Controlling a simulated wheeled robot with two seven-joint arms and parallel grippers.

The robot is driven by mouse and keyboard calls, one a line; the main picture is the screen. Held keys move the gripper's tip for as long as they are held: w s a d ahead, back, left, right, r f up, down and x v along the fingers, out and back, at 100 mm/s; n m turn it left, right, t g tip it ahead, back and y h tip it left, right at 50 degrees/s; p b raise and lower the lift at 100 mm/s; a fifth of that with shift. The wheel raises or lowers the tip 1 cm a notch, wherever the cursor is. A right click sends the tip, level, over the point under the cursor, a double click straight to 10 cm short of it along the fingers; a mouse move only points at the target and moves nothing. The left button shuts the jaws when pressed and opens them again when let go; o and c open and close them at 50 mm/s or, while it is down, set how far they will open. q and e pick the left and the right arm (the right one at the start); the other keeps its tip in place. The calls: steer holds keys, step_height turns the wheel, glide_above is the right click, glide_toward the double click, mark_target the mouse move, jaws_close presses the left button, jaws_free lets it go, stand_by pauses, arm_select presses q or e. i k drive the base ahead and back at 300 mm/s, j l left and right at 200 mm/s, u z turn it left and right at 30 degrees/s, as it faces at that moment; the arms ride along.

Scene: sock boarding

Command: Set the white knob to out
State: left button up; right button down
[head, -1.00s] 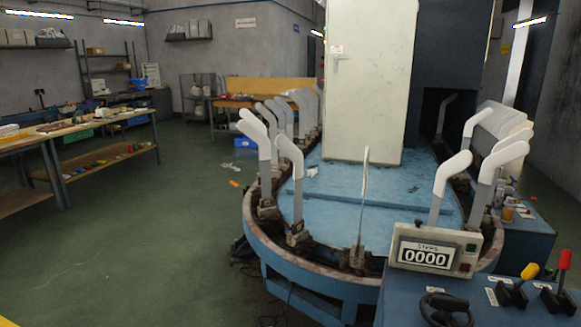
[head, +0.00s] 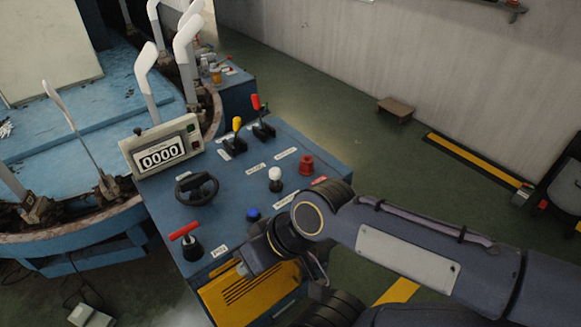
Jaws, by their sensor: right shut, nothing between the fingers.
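The white knob (head: 275,174) stands up on a dark base in the middle of the blue control panel (head: 228,190). Small white labels lie behind and in front of it, too small to read, so I cannot tell its setting. My right gripper (head: 243,268) is at the panel's front edge, below and left of the white knob and apart from it. Its fingers are small and partly hard to make out, shut and empty. My left gripper is not in view.
Around the white knob are a red knob (head: 306,165), a blue knob (head: 254,214), a black handwheel (head: 197,188), a red T-handle (head: 185,233), a yellow lever (head: 236,125) and a red lever (head: 257,104). The counter box (head: 161,147) reads 0000.

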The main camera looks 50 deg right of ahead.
mark_target(275, 173)
steer(key=z, duration=1.6)
